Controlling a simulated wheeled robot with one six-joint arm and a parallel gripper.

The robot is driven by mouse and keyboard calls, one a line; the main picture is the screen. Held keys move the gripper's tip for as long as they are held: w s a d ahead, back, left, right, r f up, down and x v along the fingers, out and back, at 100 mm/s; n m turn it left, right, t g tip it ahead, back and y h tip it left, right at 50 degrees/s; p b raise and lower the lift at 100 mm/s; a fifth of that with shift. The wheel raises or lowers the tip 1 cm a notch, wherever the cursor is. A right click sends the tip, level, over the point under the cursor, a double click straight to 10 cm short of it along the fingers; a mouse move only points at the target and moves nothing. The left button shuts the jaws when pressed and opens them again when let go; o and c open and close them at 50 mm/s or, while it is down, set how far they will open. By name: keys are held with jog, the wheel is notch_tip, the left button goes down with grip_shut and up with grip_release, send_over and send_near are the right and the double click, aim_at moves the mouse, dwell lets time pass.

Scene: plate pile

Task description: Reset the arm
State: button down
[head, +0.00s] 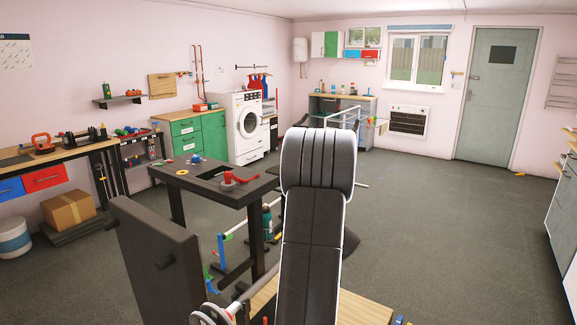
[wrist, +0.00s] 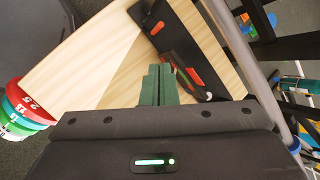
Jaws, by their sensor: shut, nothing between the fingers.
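My gripper (wrist: 160,84) shows in the wrist view with its two dark green fingers together and nothing between them. It points toward a light wooden surface (wrist: 95,55). A black object with orange-red parts (wrist: 180,50) lies on that wood just beyond and right of the fingertips; I cannot tell whether they touch it. In the head view my arm fills the centre and my gripper is hidden. Part of a light wooden top (head: 365,309) shows at the bottom there.
Coloured weight discs (wrist: 22,108) are at the left of the wrist view. A dark workbench (head: 200,176) with a red tool stands left of my arm in the head view. A dark upright panel (head: 160,265) is nearer. Open floor (head: 450,220) lies to the right.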

jog(key=shift+t+y, duration=0.5)
jog(key=shift+y, duration=0.3)
jog(key=a+f+b, duration=0.1)
jog(key=f, duration=0.4)
jog(key=a+f+b, duration=0.1)
jog(key=f, duration=0.4)
jog(key=a+f+b, duration=0.1)
jog(key=f, duration=0.3)
jog(key=shift+s+a+f, duration=0.15)
jog(key=shift+a+f, duration=0.25)
jog(key=y+b, duration=0.1)
jog(key=d+f+b, duration=0.1)
jog(key=b, duration=0.1)
jog(key=shift+s+t+y, duration=0.35)
jog(key=shift+t+y, duration=0.05)
jog(key=f+y+b, duration=0.1)
jog(key=s+d+f+t+y+b, duration=0.1)
jog(key=b, duration=0.1)
jog(key=shift+d+f+n+t+y, duration=0.2)
jog(key=shift+n+t+y, duration=0.1)
jog(key=shift+n+y, duration=0.1)
jog(key=shift+w+d+f, duration=0.25)
jog(key=shift+w+d, duration=0.2)
jog(key=shift+d, duration=0.05)
